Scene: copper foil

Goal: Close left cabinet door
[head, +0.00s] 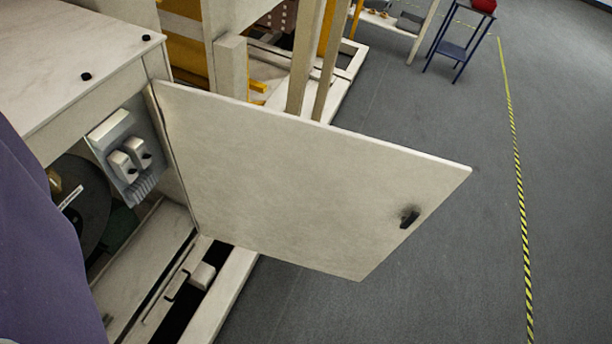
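A white cabinet door (300,180) stands wide open in the middle of the head view. It is hinged along its left edge to the white cabinet (85,65). A small dark handle (409,218) sits near the door's free edge at the right. The cabinet's opening shows a grey fitting with white blocks (128,155) and a dark round reel (80,200) inside. My gripper is not in view, and nothing is seen touching the door. A purple surface at the left edge hides part of the cabinet.
Grey floor (450,280) lies free to the right of the door. A yellow and black tape line (517,170) runs along it. A blue stand (460,45) with a red object is at the top right. White and yellow framework (300,60) stands behind the door.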

